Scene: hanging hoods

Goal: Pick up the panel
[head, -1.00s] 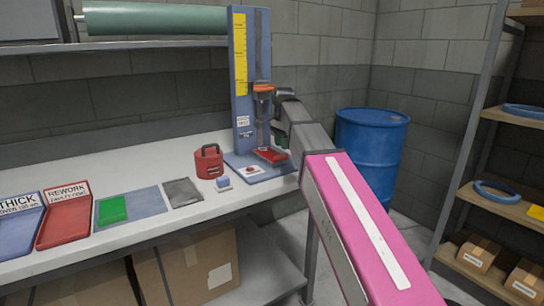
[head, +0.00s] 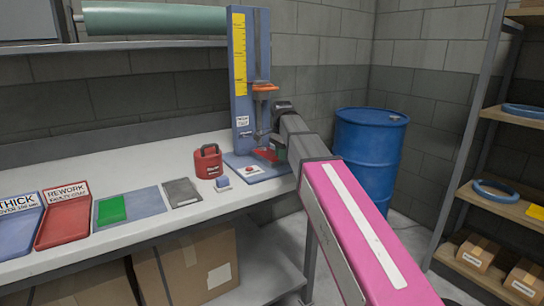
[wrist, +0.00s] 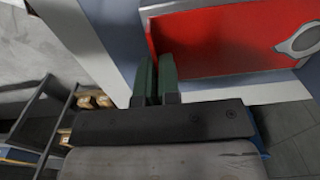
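The red panel (head: 268,154) is at the blue measuring stand (head: 239,80), just above its base, and looks tilted. In the wrist view the red panel (wrist: 225,40) fills the upper right, with a grey oval fitting near its right end. My gripper (wrist: 155,75) has two green fingers close together at the panel's lower left corner, with a thin strip of red between them. It looks shut on the panel's edge. In the head view my gripper (head: 280,151) is at the panel's right end, partly hidden by my arm.
On the bench stand a red canister (head: 208,162), a small blue block (head: 222,183), a grey plate (head: 182,193), a green piece (head: 111,209), a red rework tray (head: 65,222) and a blue tray (head: 18,232). A blue drum (head: 368,155) stands right of the bench.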

